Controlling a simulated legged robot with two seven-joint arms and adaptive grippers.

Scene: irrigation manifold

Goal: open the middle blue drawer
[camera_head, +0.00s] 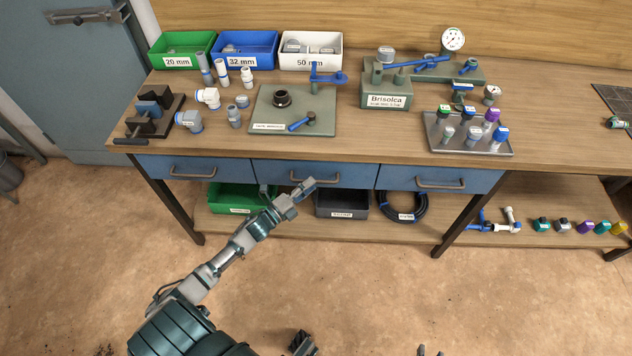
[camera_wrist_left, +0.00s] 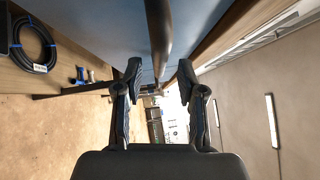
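The middle blue drawer (camera_head: 345,175) is in the row under the bench top, its front level with its neighbours. Its grey bar handle (camera_head: 330,181) is partly hidden by my left gripper (camera_head: 303,188). In the left wrist view, the two fingers of my left gripper (camera_wrist_left: 160,70) are apart, and the handle bar (camera_wrist_left: 158,30) runs between them. I cannot tell whether either finger touches the bar. At the bottom edge of the head view, small dark tips (camera_head: 430,351) may be my right gripper; their state is unclear.
A left blue drawer (camera_head: 235,168) and a right blue drawer (camera_head: 400,177) flank it. Below are a green bin (camera_head: 222,198), a dark bin (camera_head: 342,204) and a coiled black hose (camera_head: 404,208) on the lower shelf. The floor in front is clear.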

